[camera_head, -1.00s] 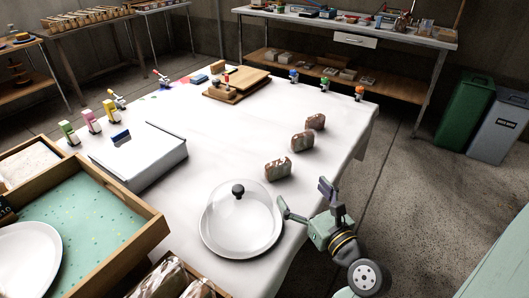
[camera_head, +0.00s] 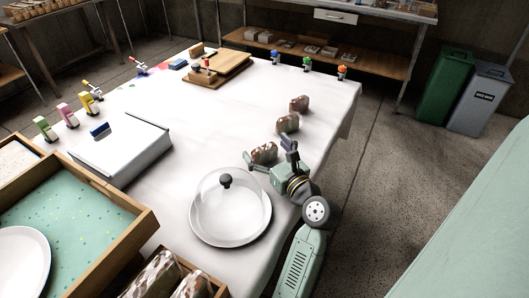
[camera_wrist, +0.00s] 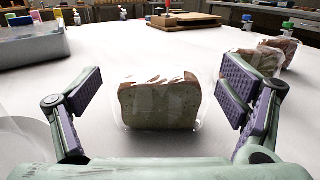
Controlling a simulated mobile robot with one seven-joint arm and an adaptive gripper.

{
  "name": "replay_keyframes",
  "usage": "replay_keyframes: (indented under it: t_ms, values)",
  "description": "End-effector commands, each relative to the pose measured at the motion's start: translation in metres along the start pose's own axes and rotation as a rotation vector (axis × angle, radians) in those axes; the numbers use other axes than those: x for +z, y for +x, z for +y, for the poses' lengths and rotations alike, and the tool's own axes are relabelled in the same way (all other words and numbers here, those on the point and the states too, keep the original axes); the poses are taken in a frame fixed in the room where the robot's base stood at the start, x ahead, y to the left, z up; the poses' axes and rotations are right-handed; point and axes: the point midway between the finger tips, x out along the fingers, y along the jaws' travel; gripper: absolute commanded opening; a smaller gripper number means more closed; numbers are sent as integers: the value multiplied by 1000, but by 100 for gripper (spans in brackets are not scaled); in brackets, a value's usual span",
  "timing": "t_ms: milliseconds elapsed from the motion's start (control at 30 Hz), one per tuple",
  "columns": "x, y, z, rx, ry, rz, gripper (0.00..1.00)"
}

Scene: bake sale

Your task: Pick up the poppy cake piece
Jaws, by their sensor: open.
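Three wrapped cake pieces stand in a row near the right edge of the white table. The nearest piece (camera_head: 264,152) is in front of my gripper (camera_head: 268,150). In the wrist view this piece (camera_wrist: 160,103) is a brown-crusted, pale slice in clear wrap, upright and centred between my two open fingers, with a gap on each side. I cannot tell how far it reaches between the fingertips. The middle piece (camera_head: 288,123) and the far piece (camera_head: 299,104) stand beyond it. No label shows which one is poppy.
A glass-domed plate (camera_head: 230,208) stands left of my arm. A grey box (camera_head: 120,150), a wooden board (camera_head: 220,68) and small coloured bottles stand farther off. A crate with wrapped pieces (camera_head: 155,275) is at the lower left. The table's middle is clear.

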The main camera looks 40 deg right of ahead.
Motion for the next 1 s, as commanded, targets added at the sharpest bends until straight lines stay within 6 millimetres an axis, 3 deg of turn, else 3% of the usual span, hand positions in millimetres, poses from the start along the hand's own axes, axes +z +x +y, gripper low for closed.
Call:
replay_keyframes:
  t_ms: [100, 333, 833, 1000]
  values:
    - [0, 10, 0, 0, 0, 0, 90]
    - [0, 11, 0, 0, 0, 0, 90]
    - [0, 10, 0, 0, 0, 0, 57]
    - [0, 10, 0, 0, 0, 0, 56]
